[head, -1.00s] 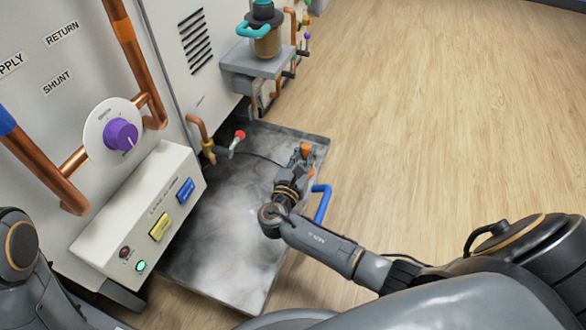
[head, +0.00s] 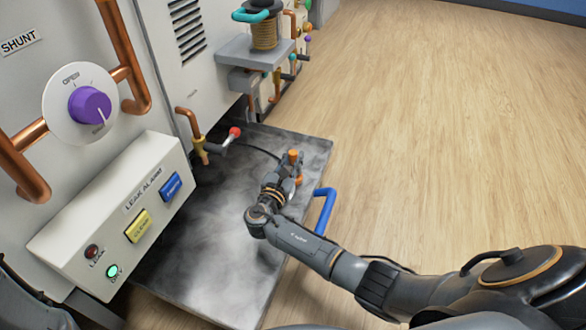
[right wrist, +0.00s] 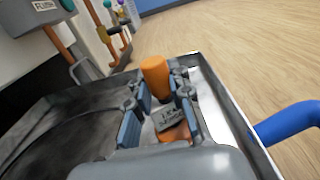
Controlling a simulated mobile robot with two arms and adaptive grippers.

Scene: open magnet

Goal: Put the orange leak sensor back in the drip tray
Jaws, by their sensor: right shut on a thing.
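The orange leak sensor (head: 293,155) is between the fingers of my right gripper (head: 288,175), at the right side of the drip tray (head: 215,245). In the right wrist view, the sensor (right wrist: 155,76) has an orange knob on top and a grey label with orange below it. The gripper's fingers (right wrist: 162,105) are shut on it from both sides. The tray's raised rim (right wrist: 228,120) is close to the right of the sensor. I cannot tell whether the sensor's underside touches the tray floor. My left gripper is out of view.
A blue handle (head: 325,208) stands on the tray's right side. A dark cable (head: 258,150) runs along the tray. A red-tipped valve (head: 234,132) overhangs its back left. The leak alarm box (head: 120,220) shows a green lamp lit. Open wooden floor lies right.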

